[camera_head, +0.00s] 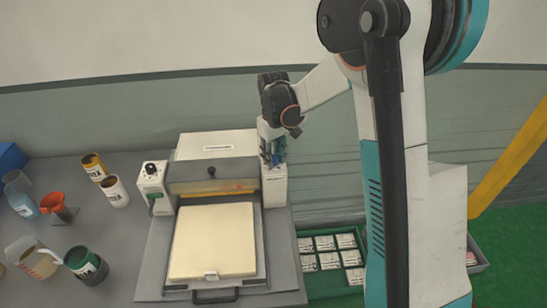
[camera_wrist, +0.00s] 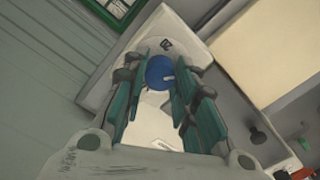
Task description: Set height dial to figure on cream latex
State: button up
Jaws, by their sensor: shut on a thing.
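A cream latex slab (camera_head: 213,243) lies flat on the bed of a press-like machine (camera_head: 217,145), with a small white label at its front edge. It also shows at the upper right of the wrist view (camera_wrist: 275,45). The blue height dial (camera_wrist: 160,72) sits on top of the machine's right-hand white post (camera_head: 275,188). My gripper (camera_wrist: 158,85) is over this post, pointing down, with its green-padded fingers on both sides of the dial, shut on it. The dial's figure marks are mostly hidden; a small dark mark shows beside it. In the head view my gripper (camera_head: 273,150) largely covers the dial.
A black knob (camera_head: 150,168) tops the left post. Cans, jugs and an orange funnel (camera_head: 52,202) stand on the bench at left. A green crate (camera_head: 333,288) with several white packets is right of the bench. A yellow post (camera_head: 510,155) stands far right.

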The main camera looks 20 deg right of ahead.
jog(key=shift+n, duration=0.6)
jog(key=o, duration=1.1)
notch_tip(320, 180, up, 12)
